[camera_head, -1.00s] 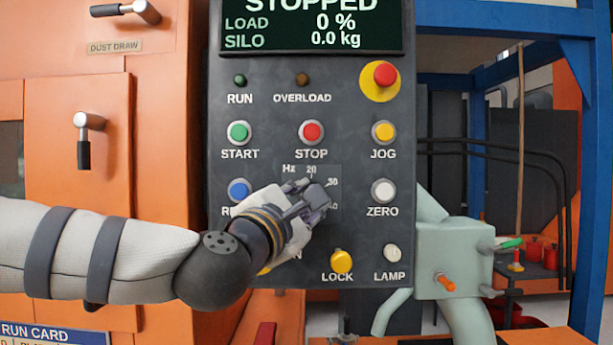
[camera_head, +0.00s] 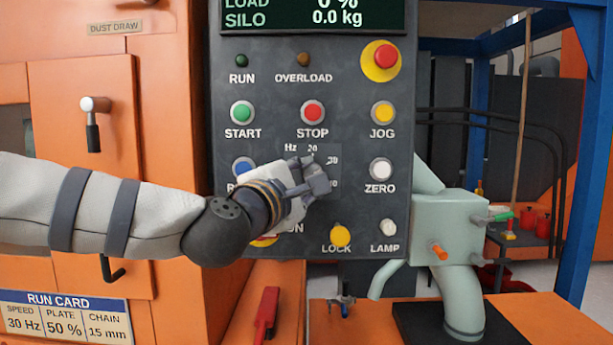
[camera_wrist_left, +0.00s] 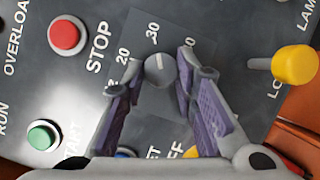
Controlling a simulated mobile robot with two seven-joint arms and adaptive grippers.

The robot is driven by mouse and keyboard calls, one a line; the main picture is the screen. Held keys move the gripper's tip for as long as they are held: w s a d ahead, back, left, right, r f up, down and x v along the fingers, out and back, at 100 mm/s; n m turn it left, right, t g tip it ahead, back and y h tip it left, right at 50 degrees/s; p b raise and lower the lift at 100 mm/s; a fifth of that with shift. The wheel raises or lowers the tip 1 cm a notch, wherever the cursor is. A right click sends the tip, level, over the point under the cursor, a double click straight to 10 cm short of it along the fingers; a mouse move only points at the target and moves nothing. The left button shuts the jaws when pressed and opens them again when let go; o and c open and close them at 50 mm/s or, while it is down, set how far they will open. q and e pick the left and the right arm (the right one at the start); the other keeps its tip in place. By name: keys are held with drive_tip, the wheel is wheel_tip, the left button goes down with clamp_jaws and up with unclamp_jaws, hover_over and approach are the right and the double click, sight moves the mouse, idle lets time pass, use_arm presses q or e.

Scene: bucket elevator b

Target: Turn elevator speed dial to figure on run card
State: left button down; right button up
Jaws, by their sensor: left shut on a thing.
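The grey speed dial (camera_wrist_left: 159,71) sits on the dark panel, with a scale marked 20, 30 and a partly hidden figure. In the left wrist view its pale pointer line points roughly toward the 30. My left gripper (camera_head: 318,181) is at the dial, and its purple-padded fingers (camera_wrist_left: 157,88) are shut on the dial's sides. In the head view the gripper hides the dial and part of the scale. The run card (camera_head: 66,314) at lower left reads speed 30 Hz, plate 50 %, chain 15 mm. My right gripper is not in view.
Around the dial are the red stop button (camera_head: 313,112), blue button (camera_head: 243,168), white zero button (camera_head: 381,169) and yellow lock knob (camera_head: 340,236). The red emergency button (camera_head: 386,56) is at upper right. The display (camera_head: 312,14) shows load 0 % and silo 0.0 kg.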

use_arm(q)
drive_tip(key=c, duration=1.3)
unclamp_jaws()
